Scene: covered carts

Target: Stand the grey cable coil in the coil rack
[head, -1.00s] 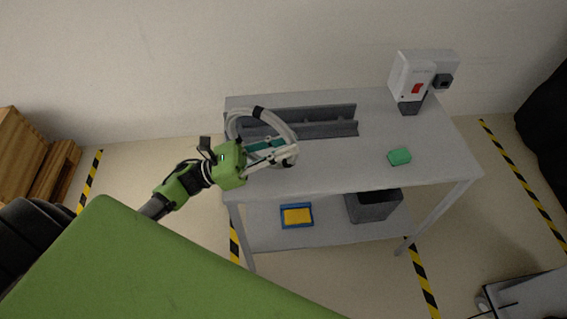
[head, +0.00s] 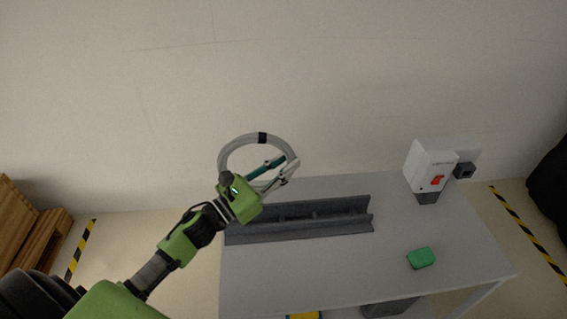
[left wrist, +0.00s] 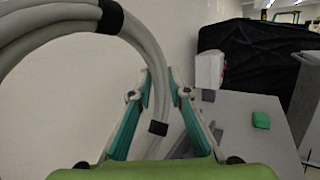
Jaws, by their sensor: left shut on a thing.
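The grey cable coil (head: 235,147) has black bands around it and is held up in my left gripper (head: 285,166). In the head view it shows above and behind the near part of the rack's left end, apart from the table. The left wrist view shows the coil (left wrist: 55,25) large at upper left, with its lower part between the fingers of my left gripper (left wrist: 160,98). The coil rack (head: 320,222) is a long dark grey trough with dividers on the table; it looks empty. My right gripper is not in view.
The grey table (head: 350,265) bears a green block (head: 421,258) at its right and a white device with a red switch (head: 430,168) at its back right. A yellow thing (head: 304,316) shows on the lower shelf. The table front is clear.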

